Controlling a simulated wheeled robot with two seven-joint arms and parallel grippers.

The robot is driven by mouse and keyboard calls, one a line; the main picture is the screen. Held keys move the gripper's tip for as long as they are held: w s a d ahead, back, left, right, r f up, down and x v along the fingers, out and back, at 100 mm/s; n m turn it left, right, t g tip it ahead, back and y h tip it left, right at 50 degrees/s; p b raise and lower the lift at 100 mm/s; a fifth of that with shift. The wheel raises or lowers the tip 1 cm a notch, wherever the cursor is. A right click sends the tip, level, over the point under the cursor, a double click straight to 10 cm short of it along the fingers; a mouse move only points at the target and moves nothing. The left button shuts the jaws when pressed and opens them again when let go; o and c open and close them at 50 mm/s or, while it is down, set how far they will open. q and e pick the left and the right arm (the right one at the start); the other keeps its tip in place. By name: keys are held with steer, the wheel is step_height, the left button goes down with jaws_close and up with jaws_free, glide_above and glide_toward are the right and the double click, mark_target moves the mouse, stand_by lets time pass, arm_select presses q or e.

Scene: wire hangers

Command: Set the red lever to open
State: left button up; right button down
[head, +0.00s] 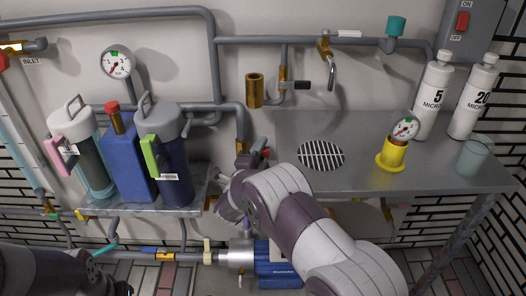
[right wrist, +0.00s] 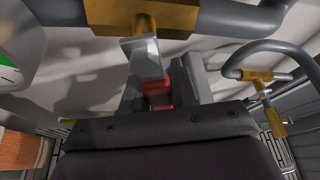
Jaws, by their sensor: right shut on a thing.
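The red lever (head: 266,153) is at the wall piping between the two shelves, mostly hidden by my right gripper (head: 250,160) in the head view. In the right wrist view, a red part of the lever (right wrist: 157,92) shows between the grey fingers of my right gripper (right wrist: 160,80), which is shut on it. A brass fitting (right wrist: 140,18) on a grey pipe is just beyond the fingers. Whether the lever stands at open or closed cannot be told. My left gripper is out of view; only dark parts of my left arm show at lower left.
A left shelf (head: 195,198) holds jugs and a blue container (head: 128,160). A right metal table (head: 350,178) holds a yellow-based gauge (head: 392,155), white bottles (head: 433,95) and a cup (head: 472,156). A blue pump (head: 275,258) sits below. Pipes cross the wall.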

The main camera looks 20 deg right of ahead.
steer(key=shift+w+a+r+n+t+p, duration=0.15)
steer(key=shift+r+n+t, duration=0.1)
steer(key=shift+n, duration=0.4)
steer(key=shift+s+a+r+n+t+p, duration=0.1)
steer(key=shift+r+n+t, duration=0.2)
steer(key=shift+n, duration=0.3)
steer(key=shift+w+a+r+n+t+p, duration=0.15)
steer(key=shift+r+n+t, duration=0.1)
steer(key=shift+n, duration=0.4)
steer(key=shift+s, duration=0.1)
steer(key=c, duration=1)
jaws_free()
steer(key=shift+o, duration=0.2)
steer(key=p+v, duration=0.2)
steer(key=v, duration=1)
steer(key=shift+s+a+p, duration=0.15)
steer(key=shift+s+p, duration=0.2)
